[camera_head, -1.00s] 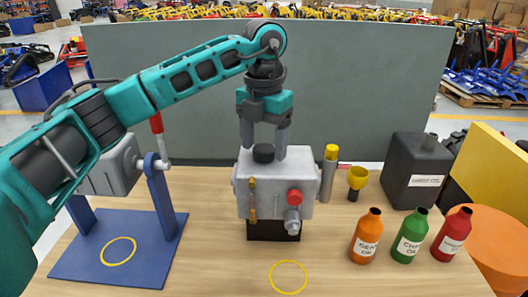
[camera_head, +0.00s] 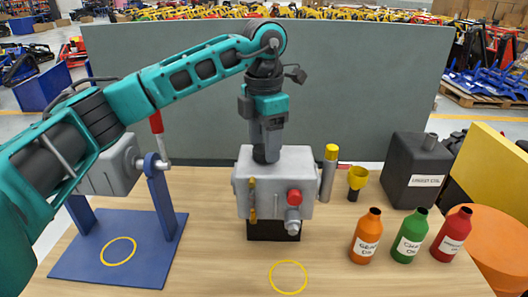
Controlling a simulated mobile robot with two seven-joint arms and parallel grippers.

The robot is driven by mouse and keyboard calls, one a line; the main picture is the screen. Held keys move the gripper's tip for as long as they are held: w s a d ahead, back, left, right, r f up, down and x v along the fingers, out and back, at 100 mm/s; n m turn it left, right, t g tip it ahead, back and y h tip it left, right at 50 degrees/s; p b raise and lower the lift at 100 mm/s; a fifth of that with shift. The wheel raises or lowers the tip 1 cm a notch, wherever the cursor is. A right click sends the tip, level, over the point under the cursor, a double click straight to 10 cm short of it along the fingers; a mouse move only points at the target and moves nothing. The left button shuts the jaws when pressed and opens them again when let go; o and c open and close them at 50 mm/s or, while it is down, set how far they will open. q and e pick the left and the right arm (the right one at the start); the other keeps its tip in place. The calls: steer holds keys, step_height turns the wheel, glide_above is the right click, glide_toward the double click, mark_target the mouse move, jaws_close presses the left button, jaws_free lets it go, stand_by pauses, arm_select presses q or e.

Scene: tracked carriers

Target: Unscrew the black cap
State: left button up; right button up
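The black cap (camera_head: 260,157) sits on top of a grey metal housing (camera_head: 272,182) at the middle of the table, mostly hidden by my gripper. My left gripper (camera_head: 267,150) points straight down right over the cap, its fingers reaching down to the cap's level. It is turned so that one finger stands in front of the other, so the gap between them and any contact with the cap are hidden. My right gripper is not in view.
The housing has a red cap (camera_head: 294,197) and brass fittings on its front. A yellow-topped cylinder (camera_head: 329,172) and a yellow funnel (camera_head: 357,180) stand to its right. Orange, green and red bottles and a black canister (camera_head: 412,175) are farther right. A blue stand (camera_head: 120,260) is left.

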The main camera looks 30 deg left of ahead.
arm_select(q)
steer(key=c, duration=0.7)
steer(key=shift+o, duration=0.2)
steer(key=n, duration=0.9)
steer(key=shift+n, duration=0.4)
steer(key=shift+n, duration=0.4)
steer(key=n, duration=0.3)
steer(key=shift+n, duration=0.4)
steer(key=n, duration=0.3)
steer(key=shift+n, duration=1)
